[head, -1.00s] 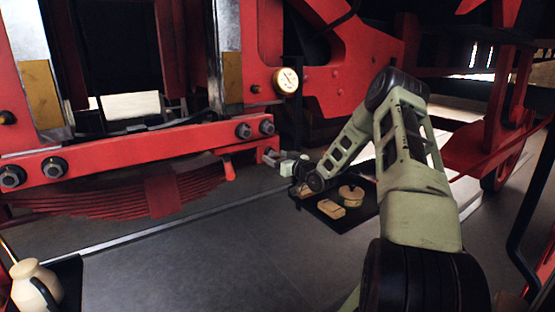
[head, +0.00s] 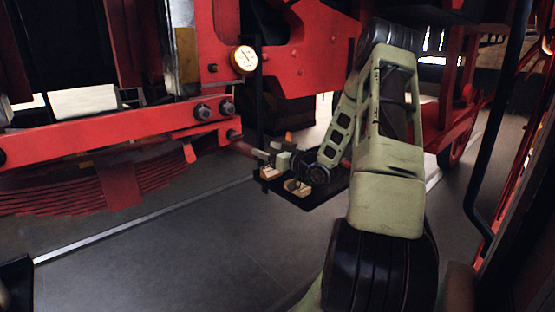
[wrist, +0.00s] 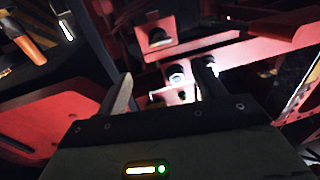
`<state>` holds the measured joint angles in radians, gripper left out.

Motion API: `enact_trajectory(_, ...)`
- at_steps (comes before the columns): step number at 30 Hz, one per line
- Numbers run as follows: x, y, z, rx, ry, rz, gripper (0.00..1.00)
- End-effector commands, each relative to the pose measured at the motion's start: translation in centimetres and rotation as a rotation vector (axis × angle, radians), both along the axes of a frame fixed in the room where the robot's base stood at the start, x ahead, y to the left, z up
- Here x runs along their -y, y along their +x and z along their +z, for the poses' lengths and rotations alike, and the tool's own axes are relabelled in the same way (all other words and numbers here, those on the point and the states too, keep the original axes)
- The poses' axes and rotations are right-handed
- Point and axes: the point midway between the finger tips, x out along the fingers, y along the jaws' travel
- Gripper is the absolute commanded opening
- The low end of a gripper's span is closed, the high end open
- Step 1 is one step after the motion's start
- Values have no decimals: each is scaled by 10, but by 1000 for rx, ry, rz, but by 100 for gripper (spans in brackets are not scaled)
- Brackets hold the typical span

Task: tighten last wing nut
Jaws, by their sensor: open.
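Small bright metal fasteners (wrist: 178,76) on a red bracket show beyond and between the fingertips. I cannot tell which of these is the wing nut, or whether a finger touches it. The head view is too small to show a wing nut; my gripper covers part of that spot.
Wooden blocks (head: 297,187) lie on the mat. An orange-handled tool (wrist: 28,42) shows in the wrist view. Open grey floor (head: 190,245) lies in front.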

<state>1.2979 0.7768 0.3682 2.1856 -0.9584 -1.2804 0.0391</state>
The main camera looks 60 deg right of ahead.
Motion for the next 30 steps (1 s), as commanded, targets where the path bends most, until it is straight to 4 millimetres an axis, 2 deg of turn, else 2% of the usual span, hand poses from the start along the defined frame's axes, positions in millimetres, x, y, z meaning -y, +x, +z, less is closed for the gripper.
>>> enact_trajectory(3, -2, -20, -3, -1, -1, -2, 69)
enact_trajectory(9, -4, -35, -2, 0, -1, 0, 69)
enact_trajectory(30, -7, -34, -1, -6, -1, 5, 69)
